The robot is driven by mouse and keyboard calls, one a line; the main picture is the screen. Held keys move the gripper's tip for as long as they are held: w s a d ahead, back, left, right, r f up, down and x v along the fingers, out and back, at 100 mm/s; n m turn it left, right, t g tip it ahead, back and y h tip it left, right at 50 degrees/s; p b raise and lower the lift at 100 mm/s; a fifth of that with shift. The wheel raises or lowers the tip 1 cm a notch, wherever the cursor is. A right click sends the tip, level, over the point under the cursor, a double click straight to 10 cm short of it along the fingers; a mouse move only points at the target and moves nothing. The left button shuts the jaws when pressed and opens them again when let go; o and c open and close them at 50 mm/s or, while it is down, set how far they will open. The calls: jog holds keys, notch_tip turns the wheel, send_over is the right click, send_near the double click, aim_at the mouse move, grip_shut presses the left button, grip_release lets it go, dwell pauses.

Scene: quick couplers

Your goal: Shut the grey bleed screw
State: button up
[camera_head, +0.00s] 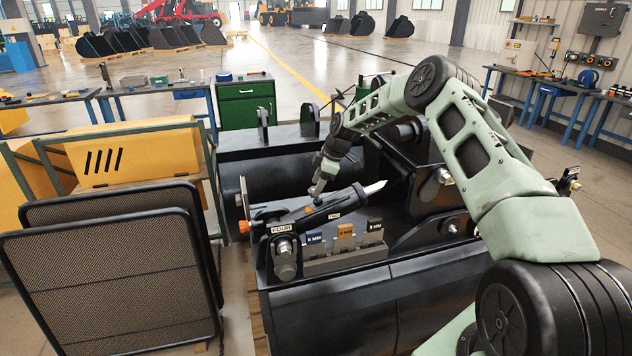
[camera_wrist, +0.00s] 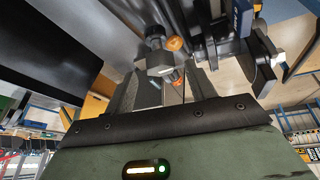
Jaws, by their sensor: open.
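My gripper (camera_head: 317,190) reaches down over the dark machine attachment, beside a black cylinder (camera_head: 335,207) with a label that seems to read TWO. In the wrist view its fingers (camera_wrist: 165,90) are apart. A grey faceted fitting (camera_wrist: 159,62) with small orange parts (camera_wrist: 174,43) shows just beyond and between them. I cannot tell whether the fingers touch it, or whether it is the grey bleed screw. In the head view a small orange part (camera_head: 310,208) shows beneath the fingertips. A silver round fitting (camera_head: 284,246) sits under a label reading FOUR.
A grey stepped holder (camera_head: 350,258) with blue, orange and black MM-marked pieces stands in front of the cylinder. Black mesh panels (camera_head: 110,280) stand at left. A green cabinet (camera_head: 246,104) and benches are behind.

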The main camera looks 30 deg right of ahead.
jog(key=shift+x, duration=0.9)
jog(key=shift+r, duration=0.1)
jog(key=shift+c, duration=0.3)
jog(key=c, duration=0.9)
